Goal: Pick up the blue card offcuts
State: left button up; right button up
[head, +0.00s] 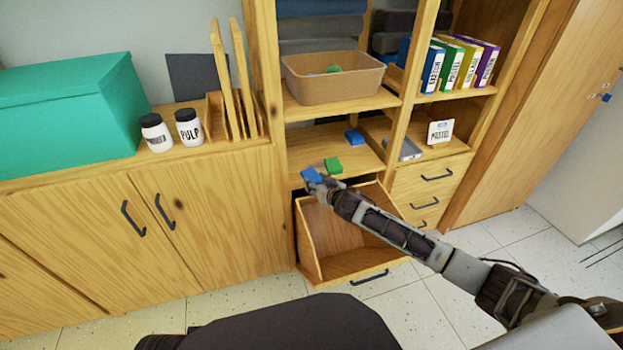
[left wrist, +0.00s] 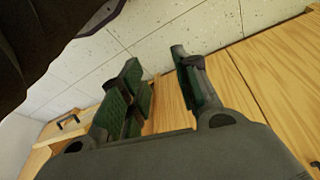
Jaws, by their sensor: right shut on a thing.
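My right gripper (head: 322,187) is shut on a small blue card piece (head: 311,174), held above the open drawer near the front edge of the shelf. A second blue card piece (head: 354,136) lies farther back on the same shelf. A green piece (head: 333,165) lies on the shelf edge just beyond my right gripper. My left gripper (left wrist: 156,72) is open and empty in the left wrist view, close to wooden cabinet fronts; it does not show in the head view.
The open drawer (head: 317,244) below the shelf looks empty inside. A brown bin (head: 333,88) stands on the shelf above. A white labelled box (head: 440,132) and a grey item (head: 408,150) are to the right. Two jars (head: 188,128) stand on the left counter.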

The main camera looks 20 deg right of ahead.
pick_arm(q)
jog(key=shift+r, duration=0.1)
